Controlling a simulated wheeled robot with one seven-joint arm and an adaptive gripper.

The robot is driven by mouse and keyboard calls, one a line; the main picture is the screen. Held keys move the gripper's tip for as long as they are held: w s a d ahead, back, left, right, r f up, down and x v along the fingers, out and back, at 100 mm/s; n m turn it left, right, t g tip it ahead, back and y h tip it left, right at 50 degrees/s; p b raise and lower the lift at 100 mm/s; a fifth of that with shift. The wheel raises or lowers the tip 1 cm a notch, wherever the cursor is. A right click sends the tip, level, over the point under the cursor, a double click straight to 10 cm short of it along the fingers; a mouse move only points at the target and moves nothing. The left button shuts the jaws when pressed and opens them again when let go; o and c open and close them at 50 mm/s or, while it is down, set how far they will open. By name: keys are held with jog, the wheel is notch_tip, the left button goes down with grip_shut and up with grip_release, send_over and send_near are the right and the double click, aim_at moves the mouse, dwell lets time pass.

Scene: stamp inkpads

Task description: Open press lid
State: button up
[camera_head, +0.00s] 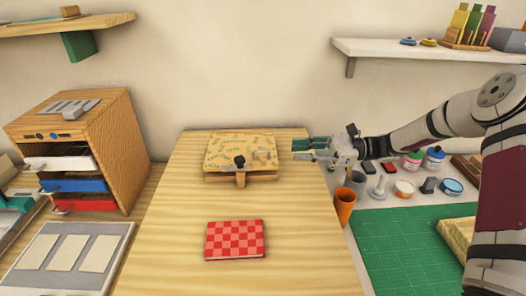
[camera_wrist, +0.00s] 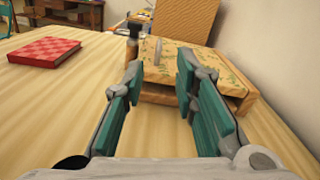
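The press (camera_head: 240,155) lies at the back of the wooden table, with its patterned tan lid down on a wooden base. The press also shows ahead in the wrist view (camera_wrist: 190,68), with a small upright grey piece on the lid. My gripper (camera_head: 296,149) is to the right of the press, pointing left toward it, apart from it. In the wrist view my gripper (camera_wrist: 160,82) has its two green-padded fingers spread, with nothing held between them.
A red checkered book (camera_head: 235,240) lies at the front middle of the table. Orange (camera_head: 344,206) and grey cups stand at the table's right edge. Bottles and small pots stand beyond them, near a green mat (camera_head: 410,245). A drawer cabinet (camera_head: 80,150) stands left.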

aim_at(263, 151)
jog(key=a, duration=1)
jog(key=shift+s+a+p, duration=0.1)
jog(key=shift+a+p, duration=0.3)
grip_shut()
